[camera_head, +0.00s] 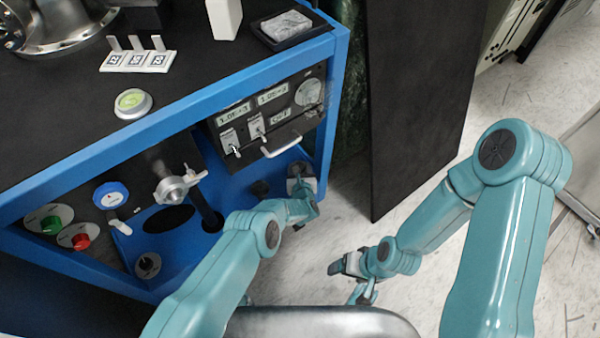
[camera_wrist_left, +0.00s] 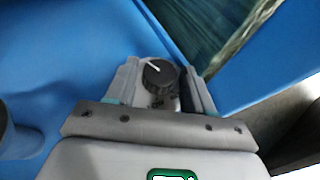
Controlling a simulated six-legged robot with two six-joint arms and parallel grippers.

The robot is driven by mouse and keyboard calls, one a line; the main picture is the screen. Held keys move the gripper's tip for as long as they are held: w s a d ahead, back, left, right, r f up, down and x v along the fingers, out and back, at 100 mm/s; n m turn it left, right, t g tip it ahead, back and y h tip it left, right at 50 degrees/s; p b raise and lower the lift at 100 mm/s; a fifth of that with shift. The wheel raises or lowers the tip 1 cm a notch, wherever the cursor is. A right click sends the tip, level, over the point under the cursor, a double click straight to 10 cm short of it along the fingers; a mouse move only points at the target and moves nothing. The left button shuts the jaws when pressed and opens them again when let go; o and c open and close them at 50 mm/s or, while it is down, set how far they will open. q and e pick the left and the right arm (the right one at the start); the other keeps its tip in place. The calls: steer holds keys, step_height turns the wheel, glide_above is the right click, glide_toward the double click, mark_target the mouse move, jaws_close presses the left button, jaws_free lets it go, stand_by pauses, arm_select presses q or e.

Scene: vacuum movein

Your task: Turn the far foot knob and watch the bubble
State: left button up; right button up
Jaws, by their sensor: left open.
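The far foot knob, black with a white pointer line, shows in the left wrist view (camera_wrist_left: 160,73) at the blue cart's corner. My left gripper (camera_head: 302,184) is at that far corner in the head view and covers much of the spot. In the wrist view its open fingers (camera_wrist_left: 160,88) stand on either side of the knob; contact cannot be told. The round bubble level (camera_head: 132,102) with a yellow-green face sits on the black top; its bubble is too small to read. My right gripper (camera_head: 354,276) hangs over the floor, its jaws unclear.
The blue cart (camera_head: 222,92) carries a gauge panel (camera_head: 268,112) with displays and switches above my left gripper. A similar dark knob (camera_head: 148,265) is at the near corner. A dark upright panel (camera_head: 415,110) stands to the right. Pale floor (camera_head: 335,205) lies clear beside the cart.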

arm_select(q)
steer(key=c, duration=0.8)
steer(key=shift+w+a+r+m+h+p, duration=0.1)
steer(key=shift+a+r+m+h+p, duration=0.15)
steer(key=shift+m+h+p, duration=0.2)
steer(key=shift+f+m+h, duration=0.1)
steer(key=shift+m+h, duration=0.35)
steer(key=shift+h, duration=0.2)
steer(key=shift+a+f+m+h, duration=0.1)
steer(key=shift+m+h, duration=0.3)
steer(key=shift+h, duration=0.1)
steer(key=shift+w+f+m+h+b, duration=0.1)
steer(key=shift+m+h+b, duration=0.55)
steer(key=shift+b, duration=0.2)
steer(key=shift+m+g+h, duration=0.3)
steer(key=shift+m+h, duration=0.05)
steer(key=shift+h, duration=0.1)
steer(key=o, duration=0.8)
